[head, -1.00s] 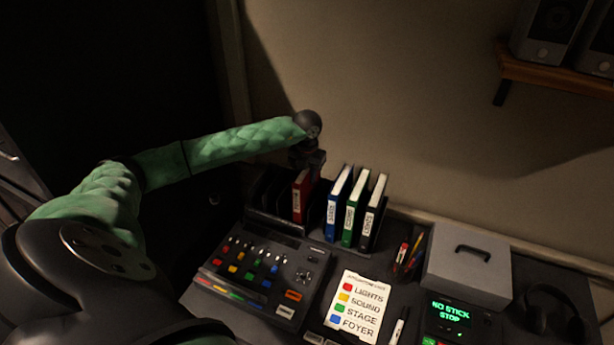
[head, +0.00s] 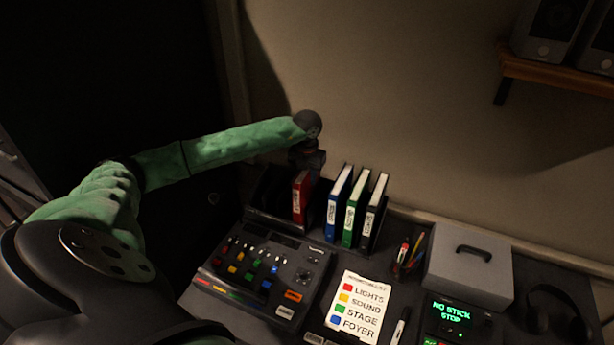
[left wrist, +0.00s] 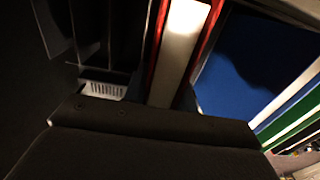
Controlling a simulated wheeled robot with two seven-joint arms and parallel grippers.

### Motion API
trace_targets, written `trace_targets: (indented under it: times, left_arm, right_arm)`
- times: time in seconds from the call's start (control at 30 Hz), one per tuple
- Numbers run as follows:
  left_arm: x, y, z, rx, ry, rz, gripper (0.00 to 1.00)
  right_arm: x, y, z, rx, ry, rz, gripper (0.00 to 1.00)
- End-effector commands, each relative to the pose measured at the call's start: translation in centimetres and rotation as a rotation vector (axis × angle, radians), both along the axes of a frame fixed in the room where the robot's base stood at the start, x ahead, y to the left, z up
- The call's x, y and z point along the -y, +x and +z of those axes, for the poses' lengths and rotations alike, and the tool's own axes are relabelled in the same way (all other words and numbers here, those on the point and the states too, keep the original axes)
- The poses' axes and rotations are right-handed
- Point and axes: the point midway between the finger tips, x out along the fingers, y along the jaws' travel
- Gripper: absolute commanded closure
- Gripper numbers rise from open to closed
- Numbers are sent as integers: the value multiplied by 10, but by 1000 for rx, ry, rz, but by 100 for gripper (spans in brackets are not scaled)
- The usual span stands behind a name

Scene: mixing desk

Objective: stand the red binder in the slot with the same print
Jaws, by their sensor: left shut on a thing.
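The red binder (head: 301,196) stands upright at the right end of the dark slotted rack (head: 262,220), left of the blue binder. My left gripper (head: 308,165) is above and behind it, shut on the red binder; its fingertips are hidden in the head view. In the left wrist view the red binder (left wrist: 180,50) with its pale pages or spine runs up from the dark gripper body. A small printed label (left wrist: 103,90) shows on the rack beside it; its print is too small to read. My right gripper is not in view.
Blue (head: 338,200), green (head: 354,210) and black (head: 373,212) binders stand close to the right. A mixing desk (head: 264,275) lies in front. A pen holder (head: 408,262) and grey box (head: 469,268) are further right. The rack's left part looks empty.

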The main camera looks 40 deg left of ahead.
Motion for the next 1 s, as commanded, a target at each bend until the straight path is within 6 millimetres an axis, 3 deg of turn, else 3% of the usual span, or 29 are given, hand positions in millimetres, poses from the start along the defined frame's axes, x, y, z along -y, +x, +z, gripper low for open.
trace_targets:
  times: [0.4,0.43,0.53,0.83,1.0]
  left_arm:
    - [0,0,-3,1,0,0,100]
    - [0,0,-2,1,0,0,67]
    - [0,0,-2,1,0,0,47]
    - [0,0,-3,-1,0,0,47]
    - [0,0,-3,0,0,0,47]
  right_arm:
    - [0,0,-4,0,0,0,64]
    - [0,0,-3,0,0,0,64]
    - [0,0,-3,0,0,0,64]
    - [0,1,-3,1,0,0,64]
    - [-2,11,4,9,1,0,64]
